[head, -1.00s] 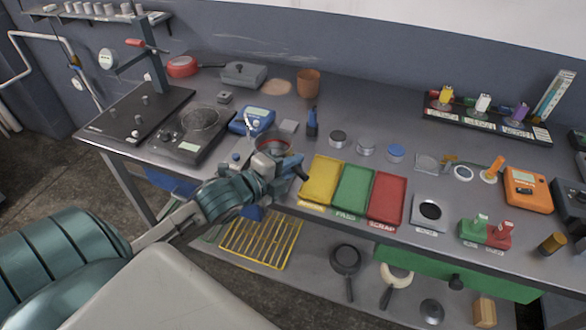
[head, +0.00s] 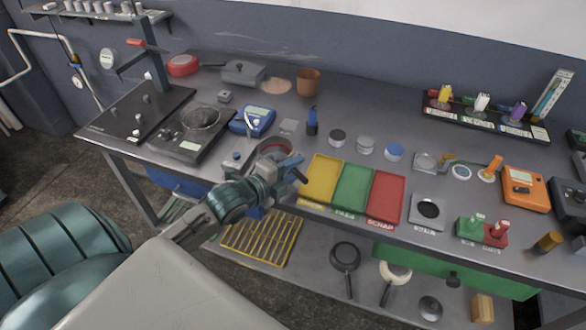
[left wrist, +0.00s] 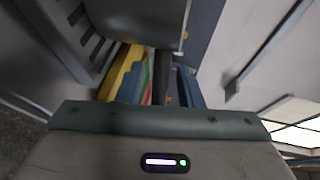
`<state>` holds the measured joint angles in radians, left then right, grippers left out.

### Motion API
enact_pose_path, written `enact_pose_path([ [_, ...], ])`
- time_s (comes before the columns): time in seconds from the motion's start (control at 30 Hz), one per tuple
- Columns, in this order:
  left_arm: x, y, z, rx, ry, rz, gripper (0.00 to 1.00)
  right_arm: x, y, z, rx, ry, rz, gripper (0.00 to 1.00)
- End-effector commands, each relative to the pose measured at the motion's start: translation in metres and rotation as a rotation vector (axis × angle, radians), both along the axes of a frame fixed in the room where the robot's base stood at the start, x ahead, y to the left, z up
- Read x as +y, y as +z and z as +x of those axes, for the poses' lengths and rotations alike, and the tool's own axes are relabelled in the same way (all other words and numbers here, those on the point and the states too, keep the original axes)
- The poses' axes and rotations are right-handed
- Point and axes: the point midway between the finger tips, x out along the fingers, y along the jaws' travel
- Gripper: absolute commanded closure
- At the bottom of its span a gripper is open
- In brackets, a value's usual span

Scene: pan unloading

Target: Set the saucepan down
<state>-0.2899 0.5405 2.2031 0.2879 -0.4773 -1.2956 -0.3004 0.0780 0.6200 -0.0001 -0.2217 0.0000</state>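The saucepan (head: 276,146) shows in the head view as a round pan with a reddish inside, at the front part of the bench, left of the yellow tray. My left gripper (head: 286,166) is at its near side, with the dark handle (head: 299,176) sticking out to the right. In the left wrist view, the pan's grey metal wall (left wrist: 135,20) fills the top, and the dark handle (left wrist: 164,85) lies between the blue fingers (left wrist: 162,92). The gripper looks shut on this handle. I cannot tell whether the pan's base touches the bench. My right gripper is not in view.
Yellow (head: 322,179), green (head: 352,187) and red (head: 386,197) trays lie right of the pan. A blue meter (head: 253,121) and a dark hotplate (head: 187,146) stand behind and left. Below, a lower shelf holds a yellow rack (head: 262,238) and pans (head: 345,257).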

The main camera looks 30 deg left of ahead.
Motion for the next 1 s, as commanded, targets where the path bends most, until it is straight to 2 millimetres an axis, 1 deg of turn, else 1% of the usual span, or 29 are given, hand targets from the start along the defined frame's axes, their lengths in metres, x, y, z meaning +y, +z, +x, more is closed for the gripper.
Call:
enact_pose_path([
  [0.27, 0.000, 0.001, 0.000, 0.000, 0.000, 0.000, 0.64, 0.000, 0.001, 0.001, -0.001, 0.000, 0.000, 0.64],
  [0.37, 0.000, 0.005, 0.000, 0.000, 0.000, 0.000, 0.64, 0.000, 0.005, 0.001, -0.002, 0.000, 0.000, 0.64],
  [0.47, 0.002, 0.004, -0.008, 0.002, 0.001, 0.004, 0.64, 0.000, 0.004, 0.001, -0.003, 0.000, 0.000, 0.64],
  [0.63, 0.006, 0.010, -0.033, 0.004, -0.005, 0.006, 0.64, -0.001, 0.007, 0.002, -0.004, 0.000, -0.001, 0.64],
  [0.83, 0.012, 0.017, -0.058, 0.004, -0.003, 0.005, 0.64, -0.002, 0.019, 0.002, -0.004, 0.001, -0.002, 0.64],
  [1.0, 0.016, 0.021, -0.074, 0.002, 0.004, 0.004, 0.64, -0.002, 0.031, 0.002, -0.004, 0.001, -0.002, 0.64],
])
